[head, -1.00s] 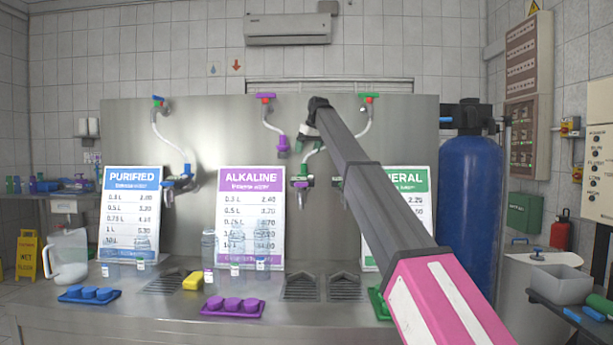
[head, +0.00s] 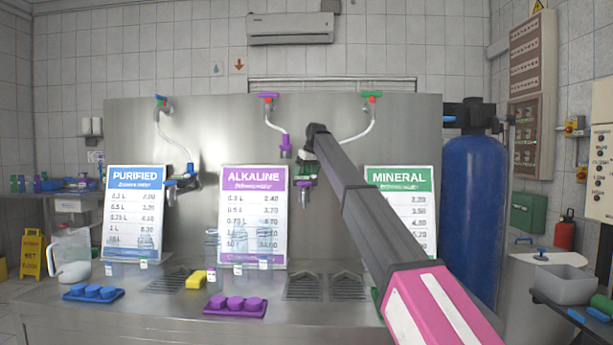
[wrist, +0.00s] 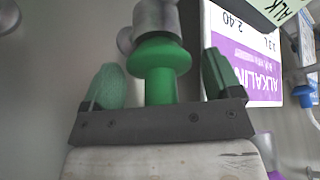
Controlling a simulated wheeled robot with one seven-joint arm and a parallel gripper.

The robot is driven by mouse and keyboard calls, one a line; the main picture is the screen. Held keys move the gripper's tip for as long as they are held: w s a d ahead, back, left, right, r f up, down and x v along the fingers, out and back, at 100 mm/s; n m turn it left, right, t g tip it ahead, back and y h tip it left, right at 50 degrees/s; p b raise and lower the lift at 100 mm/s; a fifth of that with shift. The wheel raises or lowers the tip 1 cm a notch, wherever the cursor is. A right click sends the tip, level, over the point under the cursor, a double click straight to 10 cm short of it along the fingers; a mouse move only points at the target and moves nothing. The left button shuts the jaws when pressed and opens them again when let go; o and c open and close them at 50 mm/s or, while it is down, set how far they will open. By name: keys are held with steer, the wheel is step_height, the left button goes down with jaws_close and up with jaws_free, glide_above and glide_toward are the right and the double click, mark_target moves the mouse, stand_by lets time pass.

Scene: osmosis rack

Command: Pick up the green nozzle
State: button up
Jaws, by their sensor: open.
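The green nozzle (wrist: 160,85) stands in the middle of the wrist view, with a wide flange and a narrower stem. A silver metal fitting (wrist: 156,16) is at its upper end. My gripper (wrist: 162,64) is open, with one finger on each side of the nozzle and a visible gap on both sides. In the head view my gripper (head: 304,164) is at the front of the steel panel, left of my arm's end and above a silver holder (head: 304,198). The nozzle cannot be made out clearly there.
The ALKALINE sign (head: 253,225) is close below and left of my gripper. A purple nozzle (head: 286,146) hangs just left of it. The MINERAL sign (head: 403,190) is behind my arm. Bottles, a yellow sponge (head: 196,280) and a purple cap tray (head: 235,307) are on the counter.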

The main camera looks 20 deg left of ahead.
steer(key=c, duration=0.9)
steer(key=shift+o, duration=0.2)
steer(key=shift+r, duration=11.25)
steer(key=shift+w+d, duration=0.65)
steer(key=shift+d, duration=1.95)
steer(key=shift+w+d, duration=0.6)
steer(key=shift+d, duration=2.05)
steer(key=shift+w+d, duration=0.65)
steer(key=shift+d, duration=1.95)
steer(key=shift+f, duration=0.1)
